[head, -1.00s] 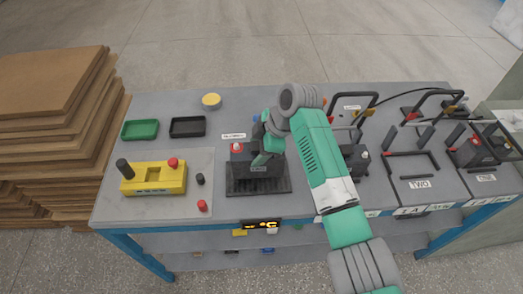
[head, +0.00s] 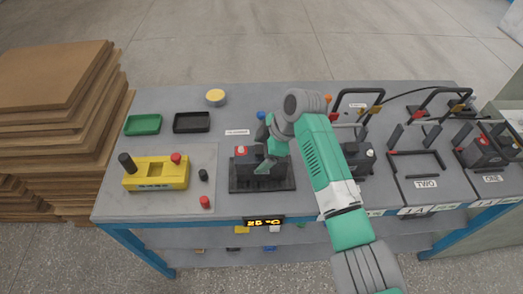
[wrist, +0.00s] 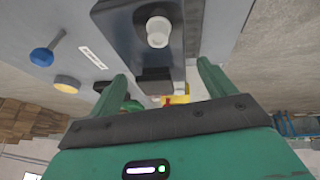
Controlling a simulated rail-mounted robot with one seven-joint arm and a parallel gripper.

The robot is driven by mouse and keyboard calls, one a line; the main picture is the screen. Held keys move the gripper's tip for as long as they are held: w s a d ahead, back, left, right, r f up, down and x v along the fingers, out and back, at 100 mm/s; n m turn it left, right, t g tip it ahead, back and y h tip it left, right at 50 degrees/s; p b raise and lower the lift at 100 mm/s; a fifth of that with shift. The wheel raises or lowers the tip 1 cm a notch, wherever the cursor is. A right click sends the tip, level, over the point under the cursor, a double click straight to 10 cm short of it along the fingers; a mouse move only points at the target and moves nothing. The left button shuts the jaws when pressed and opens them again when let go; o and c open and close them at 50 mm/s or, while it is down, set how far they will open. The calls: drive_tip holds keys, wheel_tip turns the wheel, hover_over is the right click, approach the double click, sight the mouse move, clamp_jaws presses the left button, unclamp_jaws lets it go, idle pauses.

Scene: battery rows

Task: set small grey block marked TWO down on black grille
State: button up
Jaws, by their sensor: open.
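A small dark grey block (head: 246,163) with a red knob stands on the black grille (head: 284,186) in the head view. No TWO mark on it can be read. My gripper (head: 267,160) is at the block's right side and hides part of it. In the wrist view my gripper (wrist: 165,82) has its two green fingers spread apart. A dark body with a pale round cap (wrist: 157,32) lies ahead of the fingers. I cannot tell whether the fingers touch it. A bay labelled TWO (head: 425,184) on the right holds no block.
A yellow device (head: 155,184) with a red button stands on the left. Green (head: 142,125) and black (head: 191,122) trays lie behind it. Another dark block (head: 360,158) stands just right of my arm. Upright black handles crowd the right side.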

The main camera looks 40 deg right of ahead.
drive_tip(key=p+v, duration=0.2)
drive_tip(key=v, duration=1)
drive_tip(key=shift+p, duration=0.4)
drive_tip(key=w+a+r+m+t+h, duration=0.1)
drive_tip(key=w+a+r+t, duration=0.1)
drive_tip(key=w+a+r, duration=0.3)
drive_tip(key=w+a+r+t+h, duration=0.1)
drive_tip(key=w+a+r+t, duration=0.15)
drive_tip(key=w+a, duration=0.35)
drive_tip(key=a+r+m+t, duration=0.3)
drive_tip(key=a+r+t, duration=0.3)
drive_tip(key=a+r, duration=0.85)
drive_tip(key=s+a+r+m+t, duration=0.3)
drive_tip(key=s+a+r+t, duration=0.2)
drive_tip(key=s+r, duration=0.3)
drive_tip(key=s+a+r+m+t+h, duration=0.1)
drive_tip(key=s+a+r+m+t, duration=0.2)
drive_tip(key=s+a+r+t, duration=0.2)
drive_tip(key=s+a+r, duration=0.2)
drive_tip(key=s+r, duration=0.2)
drive_tip(key=s, duration=0.2)
drive_tip(key=shift+s+a, duration=0.25)
drive_tip(key=shift+s, duration=0.1)
